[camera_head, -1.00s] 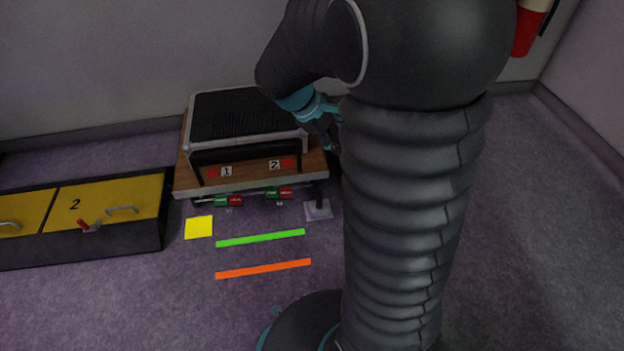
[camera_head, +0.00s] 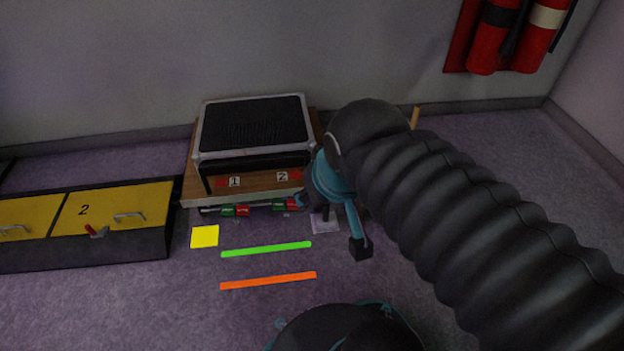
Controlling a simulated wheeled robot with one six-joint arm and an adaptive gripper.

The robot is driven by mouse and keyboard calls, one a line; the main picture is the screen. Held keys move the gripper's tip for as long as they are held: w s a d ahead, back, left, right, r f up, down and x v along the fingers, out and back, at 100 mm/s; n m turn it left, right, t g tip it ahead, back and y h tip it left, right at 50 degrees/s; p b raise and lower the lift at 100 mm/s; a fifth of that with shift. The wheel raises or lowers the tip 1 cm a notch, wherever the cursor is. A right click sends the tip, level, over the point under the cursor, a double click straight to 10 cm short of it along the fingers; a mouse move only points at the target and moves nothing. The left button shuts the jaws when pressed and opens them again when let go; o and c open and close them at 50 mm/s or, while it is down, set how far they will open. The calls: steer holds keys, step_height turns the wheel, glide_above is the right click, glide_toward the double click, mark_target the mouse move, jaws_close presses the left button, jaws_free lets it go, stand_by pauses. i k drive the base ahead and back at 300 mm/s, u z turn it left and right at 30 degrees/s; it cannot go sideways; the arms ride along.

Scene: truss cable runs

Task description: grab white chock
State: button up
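I cannot make out a thing that is surely the white chock. A pale, flat square piece (camera_head: 325,224) lies on the floor by the right front of the wooden stand, with a dark upright part on it. My gripper (camera_head: 331,224) is above and around that spot in the view. One long teal finger with a dark tip reaches down to the right. The other finger seems to reach left to the stand's front edge. They are spread apart, with nothing seen between them. My arm hides the floor to the right.
The wooden stand (camera_head: 258,188) carries a black-topped frame (camera_head: 255,122), with labels 1 and 2. Green and red parts (camera_head: 236,211) sit under its front edge. Yellow drawers (camera_head: 100,212) stand left. Yellow square (camera_head: 204,236), green strip (camera_head: 266,249) and orange strip (camera_head: 268,281) mark open floor.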

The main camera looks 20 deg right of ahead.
mark_target(326, 221)
steer(key=u, duration=0.05)
steer(key=k, duration=0.5)
steer(key=z, duration=1.45)
steer(key=i, duration=1)
steer(key=u, duration=2.1)
